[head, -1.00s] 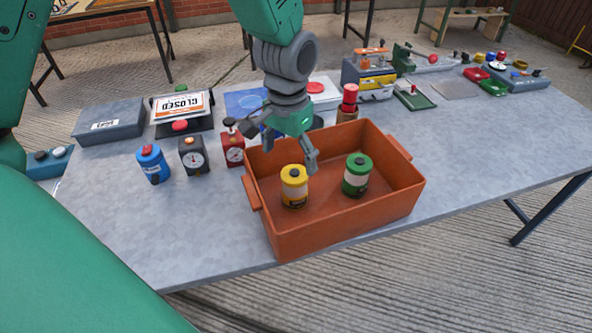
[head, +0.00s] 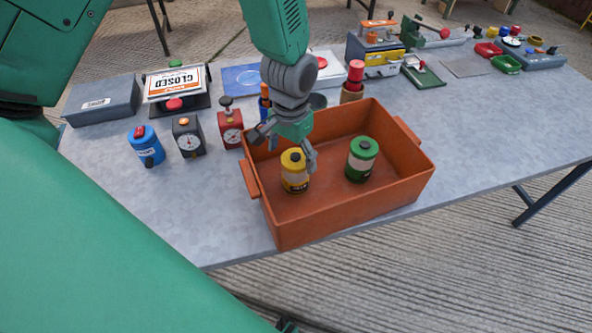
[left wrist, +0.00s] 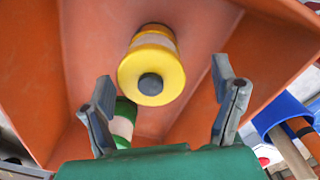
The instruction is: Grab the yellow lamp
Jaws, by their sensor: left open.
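The yellow lamp (head: 294,172) has a yellow top with a dark knob and a pale band. It stands upright in the left part of the orange bin (head: 345,216). My left gripper (head: 284,151) is open and points down into the bin, just above and around the lamp's top; I cannot tell whether a finger touches it. In the left wrist view the yellow lamp (left wrist: 152,68) shows between and beyond the two spread fingers (left wrist: 165,112). A green lamp (head: 362,160) stands to its right in the bin.
The bin's walls surround both lamps. Red (head: 230,128) and black (head: 188,136) dial devices and a blue canister (head: 146,146) stand left of the bin. A red-topped item (head: 354,80) stands behind it.

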